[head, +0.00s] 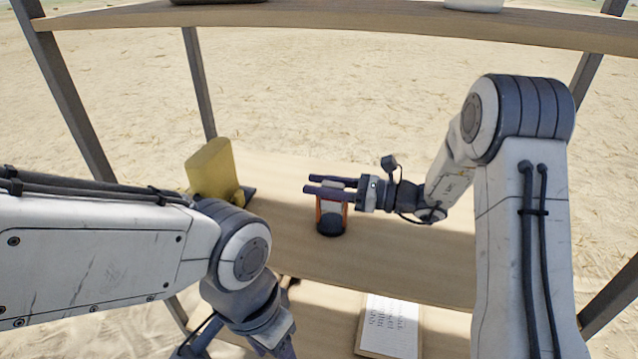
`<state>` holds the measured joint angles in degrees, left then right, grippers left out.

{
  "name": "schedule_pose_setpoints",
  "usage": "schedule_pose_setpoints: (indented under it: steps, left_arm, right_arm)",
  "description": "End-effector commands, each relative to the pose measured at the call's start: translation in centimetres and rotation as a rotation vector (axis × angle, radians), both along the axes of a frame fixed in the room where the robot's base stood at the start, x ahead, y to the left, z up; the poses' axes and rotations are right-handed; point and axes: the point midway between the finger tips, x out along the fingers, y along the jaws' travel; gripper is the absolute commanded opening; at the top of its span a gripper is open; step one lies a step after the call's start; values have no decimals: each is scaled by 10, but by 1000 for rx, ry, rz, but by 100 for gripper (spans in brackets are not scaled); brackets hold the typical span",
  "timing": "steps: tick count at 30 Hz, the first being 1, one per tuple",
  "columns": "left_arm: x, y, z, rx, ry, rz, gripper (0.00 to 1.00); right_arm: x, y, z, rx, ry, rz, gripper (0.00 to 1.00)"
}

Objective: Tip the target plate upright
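No object is clearly a plate lying flat. A yellow slab-like piece (210,170) stands tilted at the left of the middle shelf, with a dark part at its foot. A white sheet or panel with writing (393,325) lies on the lower shelf.
The wooden middle shelf (400,265) has bare room right of the orange-and-black object. An upper shelf (340,18) spans the top, with objects cut off by the picture edge. Dark metal posts (197,80) frame the shelves. Sandy ground lies behind.

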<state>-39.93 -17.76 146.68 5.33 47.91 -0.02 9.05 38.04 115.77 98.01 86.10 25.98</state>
Motion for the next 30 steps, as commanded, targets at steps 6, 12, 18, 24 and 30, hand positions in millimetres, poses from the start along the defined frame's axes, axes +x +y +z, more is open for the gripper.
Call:
schedule_pose_setpoints:
  steps: [6,12,18,24,30]
  left_arm:
    - [0,0,0,0,0,0,55]
    - [0,0,-1,0,0,0,55]
    - [0,0,-9,0,0,0,55]
    - [0,0,-15,0,0,0,55]
    - [0,0,-18,0,0,0,55]
  right_arm:
    - [0,0,0,0,-1,0,55]
    - [-1,-5,0,0,-1,-1,55]
    - [-10,-35,-2,-1,-3,-5,55]
    - [-23,-73,-1,-1,-2,-4,55]
    - [-30,-96,0,-1,-2,-2,55]
